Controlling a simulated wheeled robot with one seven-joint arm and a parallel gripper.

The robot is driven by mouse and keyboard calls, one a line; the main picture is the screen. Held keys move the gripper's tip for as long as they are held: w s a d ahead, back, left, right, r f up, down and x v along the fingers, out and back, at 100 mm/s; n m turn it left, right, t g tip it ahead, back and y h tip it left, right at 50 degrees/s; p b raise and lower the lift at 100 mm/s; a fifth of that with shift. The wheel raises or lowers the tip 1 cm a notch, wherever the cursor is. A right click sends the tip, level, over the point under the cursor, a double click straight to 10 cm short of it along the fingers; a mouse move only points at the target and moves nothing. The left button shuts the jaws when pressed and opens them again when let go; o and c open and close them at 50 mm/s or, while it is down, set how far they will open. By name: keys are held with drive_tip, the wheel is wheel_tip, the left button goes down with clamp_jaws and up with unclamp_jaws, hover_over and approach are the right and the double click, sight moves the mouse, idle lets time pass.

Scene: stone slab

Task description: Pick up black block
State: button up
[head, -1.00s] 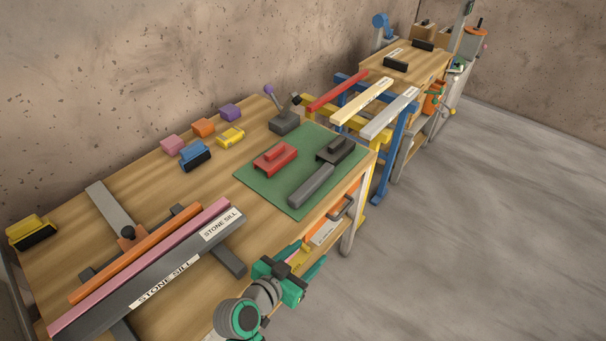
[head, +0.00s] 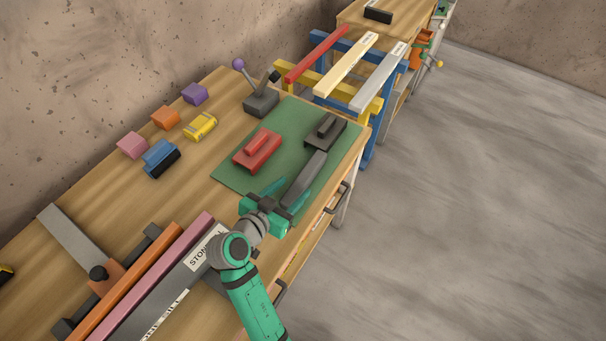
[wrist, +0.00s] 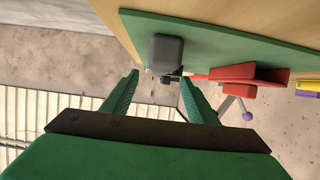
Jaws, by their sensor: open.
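A black block with a raised grip on top (head: 325,132) lies at the far right of the green mat (head: 232,172). A long dark grey bar (head: 304,179) lies on the mat in front of it; its near end shows in the wrist view (wrist: 166,50). My gripper (head: 285,194) is open and empty at the near end of the bar, a finger toward each side. In the wrist view my fingertips (wrist: 159,78) are apart, with the bar's end just beyond them. A small dark shape behind the bar there is too hidden to name surely.
A red block (head: 257,150) lies on the mat left of the bar. A dark lever stand (head: 261,102) is behind the mat. Blue, yellow, pink, orange and purple blocks stand along the wall side. Stone sills (head: 180,279) lie front left. The bench edge is close on the right.

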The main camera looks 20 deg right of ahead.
sight(305, 174)
drive_tip(key=shift+x, duration=1.05)
drive_tip(key=shift+r+x, duration=0.15)
drive_tip(key=shift+x, duration=1.3)
drive_tip(key=shift+r+x, duration=0.2)
drive_tip(key=shift+x, duration=1.2)
drive_tip(key=shift+d, duration=0.1)
drive_tip(key=c, duration=1.1)
drive_tip(key=shift+w, duration=0.1)
drive_tip(key=shift+r, duration=0.15)
